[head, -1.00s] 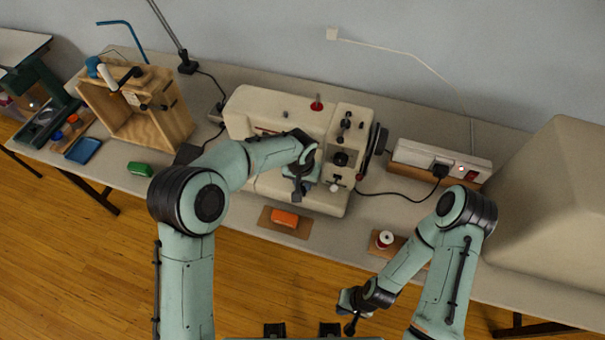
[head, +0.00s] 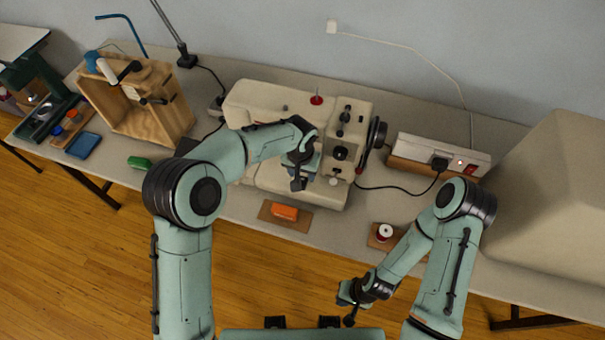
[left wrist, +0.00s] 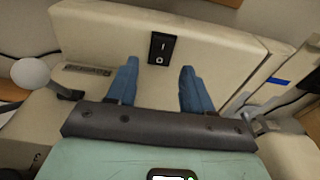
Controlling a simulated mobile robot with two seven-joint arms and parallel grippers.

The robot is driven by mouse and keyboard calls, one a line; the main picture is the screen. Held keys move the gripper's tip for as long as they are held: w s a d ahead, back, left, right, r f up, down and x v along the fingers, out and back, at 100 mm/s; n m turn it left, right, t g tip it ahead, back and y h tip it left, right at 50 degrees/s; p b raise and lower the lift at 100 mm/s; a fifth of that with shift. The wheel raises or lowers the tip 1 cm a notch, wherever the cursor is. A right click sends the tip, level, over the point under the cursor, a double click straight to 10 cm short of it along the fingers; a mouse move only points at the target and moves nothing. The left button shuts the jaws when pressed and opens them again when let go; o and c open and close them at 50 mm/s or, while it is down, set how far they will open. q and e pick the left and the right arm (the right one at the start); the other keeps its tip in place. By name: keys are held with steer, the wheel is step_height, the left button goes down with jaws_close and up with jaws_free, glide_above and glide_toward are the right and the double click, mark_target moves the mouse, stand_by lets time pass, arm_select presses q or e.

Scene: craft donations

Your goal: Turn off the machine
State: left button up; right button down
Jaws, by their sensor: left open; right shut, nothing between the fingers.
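The cream sewing machine (head: 275,97) stands on the table, seen from above in the head view. Its side fills much of the left wrist view, with a small black rocker switch (left wrist: 162,48) marked I above and O. I cannot tell which half is pressed in. My left gripper (head: 298,184) is at the front of the machine and hides part of it. In the left wrist view its blue fingers (left wrist: 158,88) are open, with the switch beyond and between them, apart from both. My right gripper (head: 350,316) is shut and empty, low in front of the table.
A white power strip (head: 422,152) with a black plug (head: 439,162) and red switch (head: 470,170) sits right of the machine. A thread spool (head: 384,232) and an orange object (head: 285,212) lie near the front edge. A wooden frame (head: 180,112) stands left; a large cream cover (head: 555,190) stands right.

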arm_select(q)
step_height(320, 180, up, 11)
steer(key=s, duration=0.1)
steer(key=shift+s+a, duration=0.2)
steer(key=shift+s, duration=0.05)
stand_by(0.4)
